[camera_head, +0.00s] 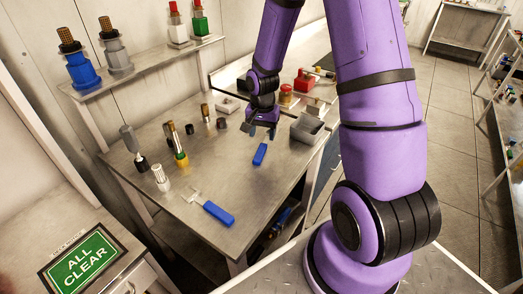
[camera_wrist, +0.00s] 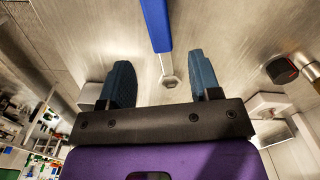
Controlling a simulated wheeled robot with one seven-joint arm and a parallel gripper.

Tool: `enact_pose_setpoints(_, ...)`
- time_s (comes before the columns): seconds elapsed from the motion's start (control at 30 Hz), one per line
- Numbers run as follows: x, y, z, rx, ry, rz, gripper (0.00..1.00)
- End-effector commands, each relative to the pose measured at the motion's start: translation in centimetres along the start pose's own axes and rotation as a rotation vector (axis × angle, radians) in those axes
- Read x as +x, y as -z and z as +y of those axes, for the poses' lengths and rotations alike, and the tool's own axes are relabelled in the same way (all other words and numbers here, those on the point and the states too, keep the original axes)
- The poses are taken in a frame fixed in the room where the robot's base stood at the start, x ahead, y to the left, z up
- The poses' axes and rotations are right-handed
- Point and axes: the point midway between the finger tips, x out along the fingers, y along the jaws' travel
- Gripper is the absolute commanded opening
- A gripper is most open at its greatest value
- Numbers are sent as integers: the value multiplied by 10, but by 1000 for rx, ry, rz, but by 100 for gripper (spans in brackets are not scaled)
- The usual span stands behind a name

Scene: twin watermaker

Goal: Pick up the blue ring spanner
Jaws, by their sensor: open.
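The blue ring spanner (camera_head: 260,154) lies on the metal workbench just in front of my gripper (camera_head: 261,131). In the wrist view its blue handle (camera_wrist: 156,24) runs in from the top edge, with a grey shank and a small metal ring end. My gripper (camera_wrist: 161,76) is open, with its two dark blue fingers apart and nothing between them. The ring end shows between the fingers in the picture, below them on the bench. I cannot tell the exact height gap. The far end of the handle is out of the wrist view.
Several upright fittings stand to the left, including a yellow-based one (camera_head: 181,159). Bench around the spanner is clear.

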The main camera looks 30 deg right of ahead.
Motion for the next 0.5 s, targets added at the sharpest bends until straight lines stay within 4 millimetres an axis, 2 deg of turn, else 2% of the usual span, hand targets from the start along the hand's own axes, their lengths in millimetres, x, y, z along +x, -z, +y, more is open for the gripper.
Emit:
enact_pose_setpoints(0.23, 15, -1, 0, -2, -1, -1, 57)
enact_pose_setpoints(0.5, 49, -3, -1, -2, -2, -1, 57)
